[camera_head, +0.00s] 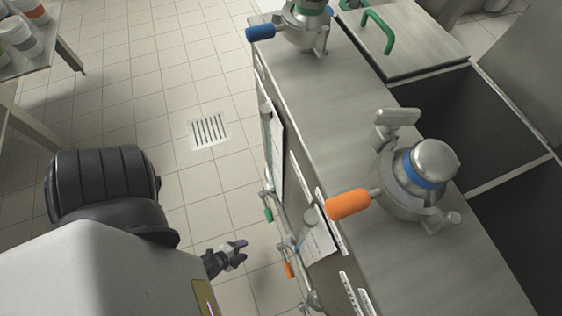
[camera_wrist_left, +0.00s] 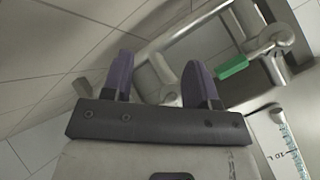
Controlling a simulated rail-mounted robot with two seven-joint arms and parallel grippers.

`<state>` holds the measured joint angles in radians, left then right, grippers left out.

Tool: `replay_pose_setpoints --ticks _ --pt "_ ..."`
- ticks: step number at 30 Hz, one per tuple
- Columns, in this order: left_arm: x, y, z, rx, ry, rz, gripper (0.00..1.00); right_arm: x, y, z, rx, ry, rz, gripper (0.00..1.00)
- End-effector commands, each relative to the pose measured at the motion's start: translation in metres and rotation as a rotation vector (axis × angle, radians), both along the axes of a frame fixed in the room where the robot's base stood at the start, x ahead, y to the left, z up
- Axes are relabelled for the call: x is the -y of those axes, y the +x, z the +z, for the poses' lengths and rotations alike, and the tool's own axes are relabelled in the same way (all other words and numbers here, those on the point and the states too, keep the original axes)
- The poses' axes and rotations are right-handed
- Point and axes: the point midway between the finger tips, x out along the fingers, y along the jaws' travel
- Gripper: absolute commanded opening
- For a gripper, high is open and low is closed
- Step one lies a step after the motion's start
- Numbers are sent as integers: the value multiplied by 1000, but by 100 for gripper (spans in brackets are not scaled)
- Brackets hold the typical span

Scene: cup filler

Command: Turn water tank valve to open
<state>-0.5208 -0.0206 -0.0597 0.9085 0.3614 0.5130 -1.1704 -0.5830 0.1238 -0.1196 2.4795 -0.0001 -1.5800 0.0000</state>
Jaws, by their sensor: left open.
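My left gripper (camera_head: 237,248) hangs over the floor, left of the machine's side pipes. In the left wrist view its purple fingers (camera_wrist_left: 160,78) are apart and empty. A small green valve handle (camera_head: 268,215) sits on the side pipework. It also shows in the left wrist view (camera_wrist_left: 233,67), right of the fingers and apart from them. A small orange valve handle (camera_head: 289,270) sits lower on the pipework. Metal pipe (camera_wrist_left: 155,78) shows behind and between the fingers; contact cannot be told. No label shows which handle is the water tank's. My right gripper is not in view.
A metal fitting with a large orange handle (camera_head: 348,204) stands on the steel counter (camera_head: 322,95). Another has a blue handle (camera_head: 260,33). A scaled gauge (camera_wrist_left: 283,140) is at lower right in the wrist view. The tiled floor with a drain (camera_head: 209,130) is clear.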

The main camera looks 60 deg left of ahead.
Motion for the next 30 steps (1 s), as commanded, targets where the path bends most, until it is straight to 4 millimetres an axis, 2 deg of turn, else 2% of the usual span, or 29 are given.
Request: replay_pose_setpoints --ticks 6,11,16,20,30 --pt "-22 21 51 284 413 -76 54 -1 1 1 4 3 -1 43" --pt "-28 25 73 360 644 -117 54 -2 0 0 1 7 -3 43" --pt "-29 28 73 343 730 -157 54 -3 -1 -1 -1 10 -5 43" --pt "-32 38 70 338 744 -164 54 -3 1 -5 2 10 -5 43" --pt "-49 96 57 341 742 -164 54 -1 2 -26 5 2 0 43"
